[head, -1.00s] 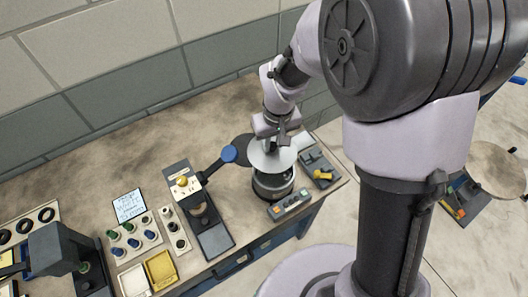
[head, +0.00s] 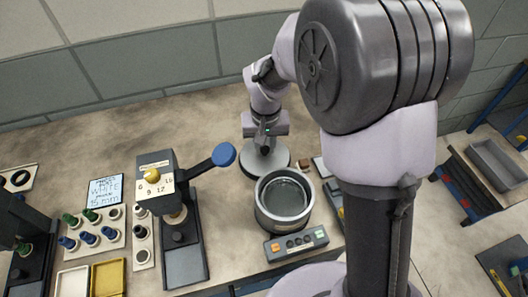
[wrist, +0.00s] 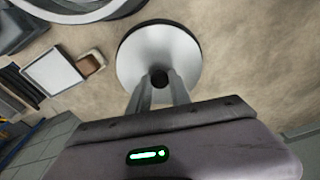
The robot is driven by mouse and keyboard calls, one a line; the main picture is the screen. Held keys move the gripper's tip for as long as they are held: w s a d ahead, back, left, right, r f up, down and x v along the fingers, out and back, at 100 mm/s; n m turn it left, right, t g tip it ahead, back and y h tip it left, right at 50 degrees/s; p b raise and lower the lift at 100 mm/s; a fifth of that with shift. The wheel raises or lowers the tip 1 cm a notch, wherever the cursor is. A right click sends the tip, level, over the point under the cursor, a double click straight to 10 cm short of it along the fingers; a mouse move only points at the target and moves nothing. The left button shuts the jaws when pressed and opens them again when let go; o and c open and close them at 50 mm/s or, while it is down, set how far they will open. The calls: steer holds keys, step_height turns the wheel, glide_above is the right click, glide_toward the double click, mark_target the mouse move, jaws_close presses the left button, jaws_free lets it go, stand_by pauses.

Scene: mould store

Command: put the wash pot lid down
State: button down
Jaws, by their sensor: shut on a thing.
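The wash pot lid (head: 262,163) is a pale grey disc with a dark knob in the middle. My gripper (head: 264,147) is shut on the knob from above. The lid is over a dark round pad, whose edge (wrist: 122,45) shows as a crescent in the wrist view; I cannot tell whether the two touch. The wash pot (head: 262,213) stands open in front of the lid, with a metal ring and grey inside showing. In the wrist view the lid (wrist: 187,60) looks level under my fingers (wrist: 160,90).
A control box with buttons (head: 297,244) is in front of the pot. A press with a blue-ended lever (head: 223,155) stands left of the lid. A small brown block (wrist: 94,65) and a white tray (wrist: 48,76) lie near the pot. Bench behind the press is bare.

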steer(key=shift+f, duration=0.35)
steer(key=shift+f, duration=0.15)
steer(key=c, duration=1.2)
jaws_free()
step_height(320, 180, up, 12)
steer(key=s+p, duration=0.1)
steer(key=p, duration=0.4)
step_height(320, 180, up, 4)
glide_above(265, 159)
steer(key=s+d, duration=0.2)
steer(key=s, duration=0.1)
steer(key=s+d+r+m+t, duration=0.1)
steer(key=s+r, duration=0.1)
steer(key=s, duration=0.4)
steer(key=s+d+r+m+t+y, duration=0.1)
steer(key=s+r+m+t, duration=0.1)
steer(key=s, duration=0.3)
steer(key=s+d+r+m+t+y, duration=0.1)
steer(key=s+r, duration=0.2)
steer(key=s, duration=0.3)
steer(key=shift+s+d, duration=0.3)
steer(key=shift+d, duration=0.1)
